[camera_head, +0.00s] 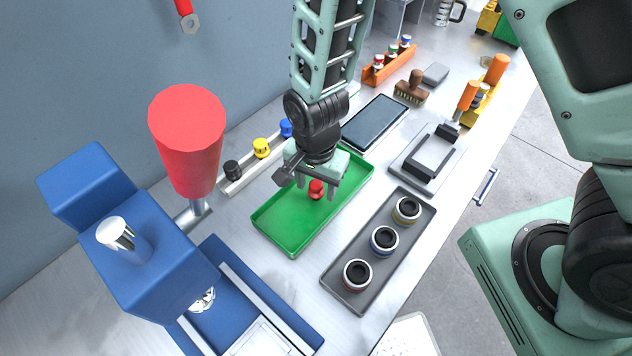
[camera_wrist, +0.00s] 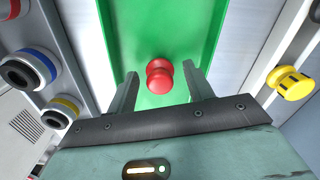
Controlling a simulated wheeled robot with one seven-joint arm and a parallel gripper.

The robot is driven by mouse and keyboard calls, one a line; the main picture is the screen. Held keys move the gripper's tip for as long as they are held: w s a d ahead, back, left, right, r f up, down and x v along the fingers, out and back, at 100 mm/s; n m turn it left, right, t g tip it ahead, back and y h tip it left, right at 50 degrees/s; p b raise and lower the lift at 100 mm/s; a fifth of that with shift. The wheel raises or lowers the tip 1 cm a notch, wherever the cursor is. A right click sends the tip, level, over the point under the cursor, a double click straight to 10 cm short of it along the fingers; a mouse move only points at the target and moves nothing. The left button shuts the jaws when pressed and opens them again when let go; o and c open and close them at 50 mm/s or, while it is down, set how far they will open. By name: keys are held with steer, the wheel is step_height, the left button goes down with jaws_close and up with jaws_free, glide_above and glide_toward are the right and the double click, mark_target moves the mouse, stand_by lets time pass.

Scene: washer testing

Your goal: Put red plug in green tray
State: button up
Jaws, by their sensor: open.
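The red plug (camera_head: 316,188) is in the green tray (camera_head: 283,226), in the tray's middle to far part. In the wrist view the red plug (camera_wrist: 159,76) shows against the green floor of the tray (camera_wrist: 150,30), between my two fingers. My gripper (camera_head: 318,190) is over the tray, pointing down. Its fingers stand apart on both sides of the plug, with gaps visible in the wrist view (camera_wrist: 160,82), so it is open. I cannot tell whether the plug rests fully on the tray floor.
A rack with black, yellow (camera_head: 261,148) and blue plugs runs left of the tray. A grey tray with three ringed cups (camera_head: 383,240) lies to the right. A blue press with a red handle (camera_head: 187,140) stands front left. A dark tablet-like panel (camera_head: 374,122) lies behind.

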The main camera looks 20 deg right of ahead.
mark_target(316, 184)
step_height(316, 184, up, 12)
steer(key=s+d+r+n, duration=0.2)
steer(key=s+r+n, duration=0.2)
steer(key=s+n, duration=0.3)
steer(key=s+d+r+n, duration=0.1)
steer(key=s+r+n, duration=0.3)
steer(key=s+n, duration=0.3)
steer(key=shift+d+r+n+y+b, duration=0.3)
steer(key=shift+d+n+b, duration=0.15)
steer(key=shift+n, duration=0.55)
